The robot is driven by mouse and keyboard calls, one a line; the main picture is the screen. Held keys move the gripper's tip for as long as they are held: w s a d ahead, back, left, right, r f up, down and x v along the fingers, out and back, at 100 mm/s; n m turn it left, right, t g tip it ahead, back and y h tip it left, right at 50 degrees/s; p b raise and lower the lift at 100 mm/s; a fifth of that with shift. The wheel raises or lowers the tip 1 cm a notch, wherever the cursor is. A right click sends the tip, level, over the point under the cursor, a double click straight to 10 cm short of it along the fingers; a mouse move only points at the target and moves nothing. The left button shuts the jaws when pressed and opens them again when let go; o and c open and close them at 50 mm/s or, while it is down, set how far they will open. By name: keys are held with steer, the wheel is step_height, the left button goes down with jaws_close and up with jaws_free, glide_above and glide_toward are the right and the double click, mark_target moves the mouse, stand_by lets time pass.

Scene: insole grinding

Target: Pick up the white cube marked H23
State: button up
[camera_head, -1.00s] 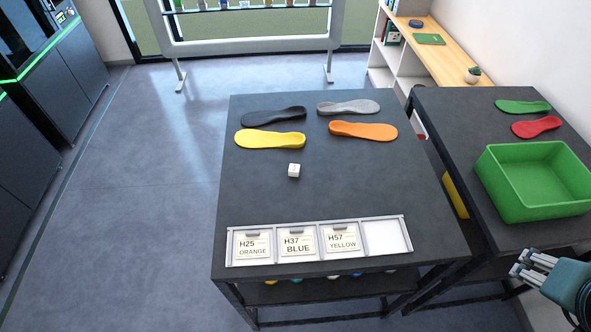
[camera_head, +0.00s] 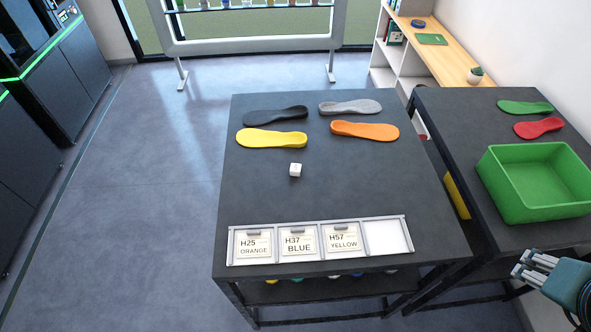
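A small white cube (camera_head: 295,170) sits on the dark table (camera_head: 330,190), near its middle, below the insoles. Its marking is too small to read. A framed tray (camera_head: 232,258) at the table's front edge holds cards reading H25 ORANGE, H37 BLUE and H57 YELLOW; its rightmost compartment is blank white. My gripper (camera_head: 527,264) is at the lower right, far from the cube and to the right of the table. Its fingers appear spread apart with nothing visible between them.
Black (camera_head: 275,115), grey (camera_head: 350,107), yellow (camera_head: 272,138) and orange (camera_head: 365,131) insoles lie behind the cube. A green bin (camera_head: 535,210) stands on the right table with green (camera_head: 525,107) and red (camera_head: 538,127) insoles behind it. The table around the cube is clear.

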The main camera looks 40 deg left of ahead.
steer(key=w+a+r+n+g+y+p, duration=0.1)
steer(key=w+a+r+n, duration=0.2)
steer(key=a, duration=0.4)
steer(key=w+a+n+g+p, duration=0.1)
steer(key=w+a+n, duration=0.3)
steer(key=w+a, duration=0.25)
steer(key=n+g+h+p, duration=0.1)
steer(key=n+g+p, duration=0.35)
steer(key=n, duration=1.25)
glide_above(299, 167)
steer(key=shift+g, duration=0.25)
steer(key=f, duration=1.5)
steer(key=shift+w+d+f+b, duration=0.2)
steer(key=shift+w+f+b, duration=0.1)
steer(key=shift+s+a+f, duration=0.2)
steer(key=shift+f, duration=1.3)
